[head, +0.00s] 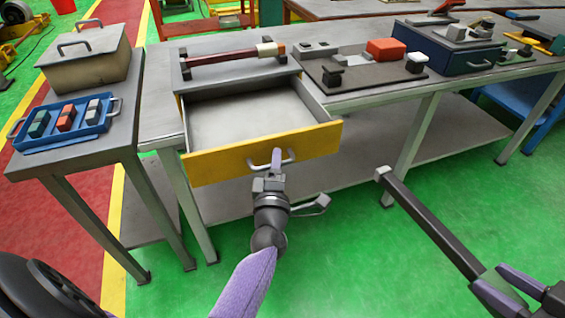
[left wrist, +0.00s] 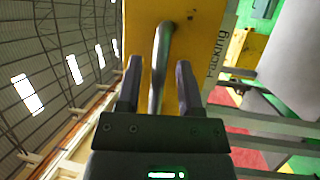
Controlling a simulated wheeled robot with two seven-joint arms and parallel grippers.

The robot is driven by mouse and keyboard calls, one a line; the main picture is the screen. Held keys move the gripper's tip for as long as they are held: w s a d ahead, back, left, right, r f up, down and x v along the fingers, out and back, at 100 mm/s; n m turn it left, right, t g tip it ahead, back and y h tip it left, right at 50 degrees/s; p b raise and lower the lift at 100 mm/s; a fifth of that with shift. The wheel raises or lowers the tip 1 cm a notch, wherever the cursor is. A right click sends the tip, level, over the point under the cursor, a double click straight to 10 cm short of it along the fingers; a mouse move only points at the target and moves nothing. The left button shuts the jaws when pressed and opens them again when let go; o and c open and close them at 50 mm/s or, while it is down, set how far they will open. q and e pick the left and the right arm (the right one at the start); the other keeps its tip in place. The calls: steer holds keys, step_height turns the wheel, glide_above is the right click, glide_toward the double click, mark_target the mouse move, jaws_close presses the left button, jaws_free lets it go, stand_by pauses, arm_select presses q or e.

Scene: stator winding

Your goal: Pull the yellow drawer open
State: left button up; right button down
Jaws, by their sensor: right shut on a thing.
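The yellow drawer (head: 318,141) stands pulled out from the grey cabinet under the workbench top, and its inside is bare grey. Its metal handle (head: 258,164) is on the yellow front; the handle also shows in the left wrist view (left wrist: 160,50). My left gripper (head: 270,176) is at the handle. In the left wrist view its fingers (left wrist: 158,85) stand apart on either side of the handle bar, with gaps visible. My right gripper (head: 508,288) is at the lower right, shut on a long dark bar (head: 425,220) with a grey end, away from the drawer.
A blue tray (head: 100,130) with coloured blocks and a lidded box (head: 85,65) stand on the left table. A fixture plate with a red block (head: 386,48) and a blue case (head: 447,53) are to the right.

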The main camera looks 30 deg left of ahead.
steer(key=shift+r+p, duration=0.6)
steer(key=shift+r, duration=0.15)
arm_select(q)
steer(key=v, duration=1.2)
